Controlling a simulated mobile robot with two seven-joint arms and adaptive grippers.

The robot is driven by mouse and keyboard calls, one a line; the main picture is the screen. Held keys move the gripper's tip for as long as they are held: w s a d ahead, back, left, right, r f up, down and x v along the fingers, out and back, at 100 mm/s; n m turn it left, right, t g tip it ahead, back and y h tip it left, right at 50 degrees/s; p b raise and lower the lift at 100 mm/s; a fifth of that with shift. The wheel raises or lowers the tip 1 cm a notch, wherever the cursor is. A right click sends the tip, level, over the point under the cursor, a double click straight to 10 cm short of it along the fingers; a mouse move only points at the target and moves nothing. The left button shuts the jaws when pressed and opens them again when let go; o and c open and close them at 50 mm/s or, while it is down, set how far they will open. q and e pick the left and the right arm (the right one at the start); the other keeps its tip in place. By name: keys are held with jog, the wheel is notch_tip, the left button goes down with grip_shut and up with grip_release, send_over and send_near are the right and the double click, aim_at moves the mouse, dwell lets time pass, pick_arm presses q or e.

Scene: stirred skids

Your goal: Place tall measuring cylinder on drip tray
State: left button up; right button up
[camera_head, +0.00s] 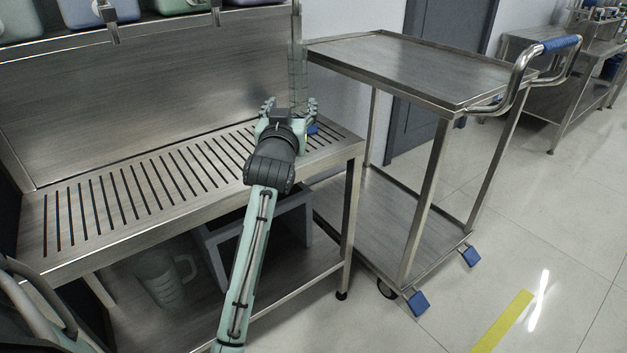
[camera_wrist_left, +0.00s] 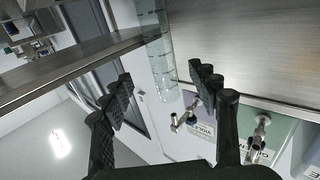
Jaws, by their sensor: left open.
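The tall measuring cylinder (camera_head: 298,75) is clear with graduation marks. In the head view it rises upright at the right end of the slotted steel bench top; its lower part is hidden behind my left gripper (camera_head: 290,108). The slotted top, which looks like the drip tray (camera_head: 150,222), is bare to the left. In the left wrist view the cylinder (camera_wrist_left: 158,55) shows beyond and between the spread fingers of my left gripper (camera_wrist_left: 165,88). The gripper is open, and I cannot tell whether a finger touches the cylinder. My right gripper is not in view.
A steel trolley (camera_head: 410,65) with a bare top and blue handle stands close to the bench's right end. A clear jug (camera_head: 160,278) and a grey stand (camera_head: 213,245) sit under the bench. Floor is clear at right.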

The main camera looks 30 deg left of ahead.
pick_arm(q)
jog(key=s+d+f+m+g+h, duration=0.5)
jog(key=s+d+f+m+h, duration=0.3)
jog(key=s+d+f, duration=1.1)
jog(key=shift+s+d+h, duration=0.7)
jog(key=shift+s+d, duration=0.4)
jog(key=shift+w, duration=0.1)
